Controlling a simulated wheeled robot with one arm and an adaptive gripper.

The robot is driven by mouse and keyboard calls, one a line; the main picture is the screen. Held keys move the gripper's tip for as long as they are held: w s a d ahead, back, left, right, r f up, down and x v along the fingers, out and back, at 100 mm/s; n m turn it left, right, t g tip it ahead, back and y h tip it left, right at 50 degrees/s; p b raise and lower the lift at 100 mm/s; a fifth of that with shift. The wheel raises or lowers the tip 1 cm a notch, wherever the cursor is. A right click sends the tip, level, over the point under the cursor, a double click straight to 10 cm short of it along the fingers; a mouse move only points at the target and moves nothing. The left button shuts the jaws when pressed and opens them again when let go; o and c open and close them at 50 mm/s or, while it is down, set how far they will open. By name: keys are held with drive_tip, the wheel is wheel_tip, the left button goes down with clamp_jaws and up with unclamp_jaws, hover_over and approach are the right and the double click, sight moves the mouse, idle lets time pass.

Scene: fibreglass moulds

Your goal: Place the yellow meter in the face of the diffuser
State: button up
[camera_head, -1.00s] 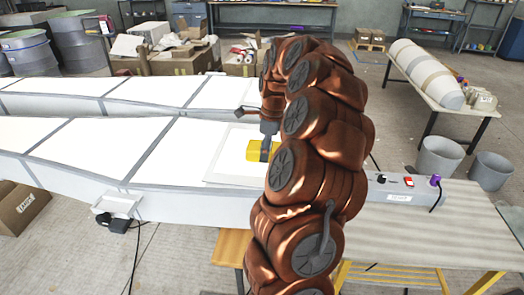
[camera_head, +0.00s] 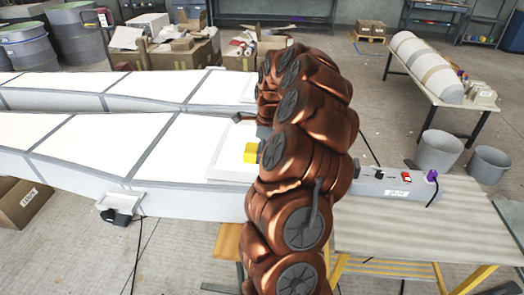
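The yellow meter (camera_head: 251,152) shows as a small yellow block over a flat white square panel (camera_head: 225,170) on the near white mould. I cannot tell whether this panel is the diffuser, or whether the meter touches it. My gripper (camera_head: 262,148) is at the right side of the meter, mostly hidden behind my copper-coloured arm. Its fingers do not show clearly, so I cannot tell whether they grip the meter.
Two long white moulds (camera_head: 80,150) run across the left. Buckets (camera_head: 440,150) stand on the floor beyond. A cardboard box (camera_head: 22,205) is at far left.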

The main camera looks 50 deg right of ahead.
drive_tip(key=shift+f, duration=0.25)
drive_tip(key=o, duration=1.4)
drive_tip(key=shift+r, duration=0.1)
drive_tip(key=shift+s+d+r+b, duration=0.2)
drive_tip(key=shift+r+b, duration=0.5)
drive_tip(key=shift+r, duration=1.35)
drive_tip(key=shift+s+d+r+b, duration=0.15)
drive_tip(key=shift+r+b, duration=0.5)
drive_tip(key=shift+r, duration=1.35)
drive_tip(key=shift+s+d+r+b, duration=0.15)
drive_tip(key=shift+r+b, duration=0.55)
drive_tip(key=shift+r, duration=1.35)
drive_tip(key=s+a+n+g, duration=0.1)
drive_tip(key=s+a+n, duration=0.1)
drive_tip(key=a+n, duration=0.85)
drive_tip(key=s+a+n, duration=0.2)
drive_tip(key=a+n, duration=0.3)
drive_tip(key=a, duration=1)
drive_tip(key=s+a+f+n, duration=0.3)
drive_tip(key=s+a+n, duration=0.1)
drive_tip(key=s, duration=0.3)
drive_tip(key=s+a+f+n+g, duration=0.1)
drive_tip(key=s+a+f+n, duration=0.2)
drive_tip(key=s, duration=0.4)
drive_tip(key=s+a+f+n+g, duration=0.1)
drive_tip(key=s+a+f+n, duration=0.2)
drive_tip(key=s+a+n, duration=0.2)
drive_tip(key=shift+s+f+n+h, duration=0.2)
drive_tip(key=shift+s+n+h, duration=0.2)
drive_tip(key=shift+s+n, duration=0.65)
